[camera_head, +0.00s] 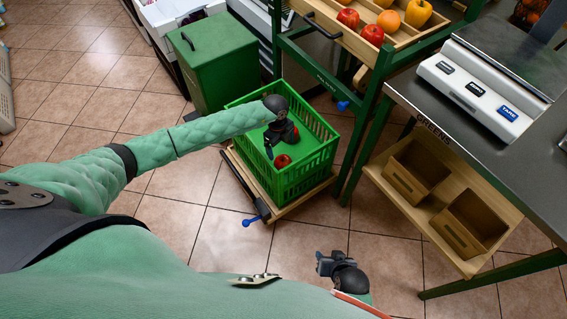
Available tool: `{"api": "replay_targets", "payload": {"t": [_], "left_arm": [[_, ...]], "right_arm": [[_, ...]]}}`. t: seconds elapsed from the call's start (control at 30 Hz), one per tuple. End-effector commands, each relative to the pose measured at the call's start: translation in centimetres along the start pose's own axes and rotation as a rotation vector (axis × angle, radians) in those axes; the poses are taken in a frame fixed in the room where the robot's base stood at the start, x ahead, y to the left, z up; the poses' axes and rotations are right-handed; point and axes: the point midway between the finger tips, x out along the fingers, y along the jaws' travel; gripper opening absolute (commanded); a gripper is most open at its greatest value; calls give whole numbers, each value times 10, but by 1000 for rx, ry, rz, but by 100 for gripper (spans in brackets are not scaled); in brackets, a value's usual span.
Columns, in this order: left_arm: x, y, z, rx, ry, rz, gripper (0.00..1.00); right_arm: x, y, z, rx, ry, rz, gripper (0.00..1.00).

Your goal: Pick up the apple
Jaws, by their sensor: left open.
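Two red apples are in the green crate: one apple (283,161) lies on its floor near the front, and another apple (295,134) is partly hidden behind my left gripper. My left gripper (271,147) is open inside the green crate (306,178), pointing down just above and behind the front apple. Whether it touches either apple cannot be told. My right gripper (322,263) is low at the bottom of the view, away from the crate. More red apples, one apple (348,18) and another apple (373,35), lie in the wooden display tray above.
The crate stands on a low wooden platform (243,183). A green bin (213,58) stands behind it. The wooden tray (330,28) also holds oranges and a yellow pepper. A metal counter with a scale (475,88) is at right. Tiled floor is clear in front.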

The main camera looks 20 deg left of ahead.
Motion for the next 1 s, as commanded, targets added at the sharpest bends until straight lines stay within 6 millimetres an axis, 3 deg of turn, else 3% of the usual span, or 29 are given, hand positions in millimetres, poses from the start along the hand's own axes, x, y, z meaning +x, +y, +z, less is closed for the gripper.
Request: {"api": "replay_targets", "payload": {"t": [0.3,0.57,1.0], "left_arm": [[52,-1,4,0,1,0,92],[68,0,4,0,2,-1,92],[114,-1,4,0,1,-1,92]], "right_arm": [[-5,-1,-3,0,-6,-1,40],[-7,-2,-4,0,-7,-2,40],[-8,-2,-4,0,-9,-2,40]]}}
